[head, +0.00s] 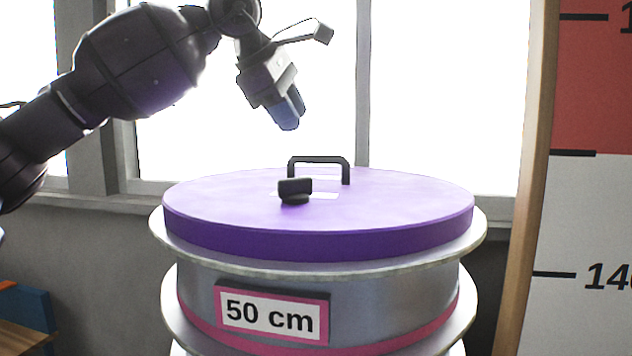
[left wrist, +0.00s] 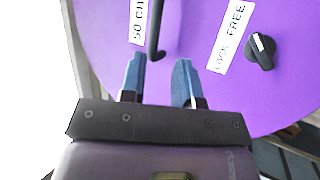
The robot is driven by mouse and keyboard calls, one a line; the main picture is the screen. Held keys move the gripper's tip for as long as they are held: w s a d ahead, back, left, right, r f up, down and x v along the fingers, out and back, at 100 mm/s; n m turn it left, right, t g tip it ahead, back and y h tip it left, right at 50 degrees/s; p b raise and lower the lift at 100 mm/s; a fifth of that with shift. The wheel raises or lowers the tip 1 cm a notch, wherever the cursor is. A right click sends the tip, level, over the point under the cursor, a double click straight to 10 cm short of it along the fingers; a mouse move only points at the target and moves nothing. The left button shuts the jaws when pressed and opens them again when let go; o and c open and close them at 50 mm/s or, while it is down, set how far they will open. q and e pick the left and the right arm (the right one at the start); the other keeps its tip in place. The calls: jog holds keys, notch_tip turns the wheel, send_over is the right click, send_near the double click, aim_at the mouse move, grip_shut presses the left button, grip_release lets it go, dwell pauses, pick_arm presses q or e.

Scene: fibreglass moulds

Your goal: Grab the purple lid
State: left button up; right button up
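The purple lid (head: 380,205) lies flat on top of a grey cylindrical mould (head: 390,285). A black bar handle (head: 319,161) stands up from the lid, and a black knob (head: 295,189) sits in front of it. My left gripper (head: 290,112) is above the lid, up and to the left of the handle, apart from it. In the left wrist view its two blue fingers (left wrist: 160,80) are spread with nothing between them. That view also shows the purple lid (left wrist: 200,25), the handle (left wrist: 155,38) just beyond the fingertips, and the knob (left wrist: 261,52). My right gripper is not in view.
A "50 cm" label (head: 272,313) is on the mould's side. In the left wrist view, a "LOCK FREE" label (left wrist: 230,38) lies beside the knob. Bright windows stand behind. A red and white height scale (head: 595,200) stands at the right.

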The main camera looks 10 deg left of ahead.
aim_at(318, 159)
pick_arm(q)
jog(key=x, duration=0.4)
jog(key=shift+w+d+f, duration=0.15)
jog(key=shift+f, duration=0.05)
jog(key=shift+w+d+f, duration=0.15)
jog(key=shift+w+f, duration=0.2)
jog(key=shift+f, duration=0.05)
jog(key=shift+w+d+f+p, duration=0.15)
jog(key=shift+w+f+p, duration=0.2)
jog(key=shift+f+p, duration=0.15)
jog(key=x, duration=0.3)
jog(key=shift+w+f+p, duration=0.1)
jog(key=shift+w+p, duration=0.15)
jog(key=shift+p, duration=0.1)
jog(key=shift+w+f, duration=0.1)
jog(key=shift+f, duration=0.05)
jog(key=shift+c, duration=0.8)
grip_shut()
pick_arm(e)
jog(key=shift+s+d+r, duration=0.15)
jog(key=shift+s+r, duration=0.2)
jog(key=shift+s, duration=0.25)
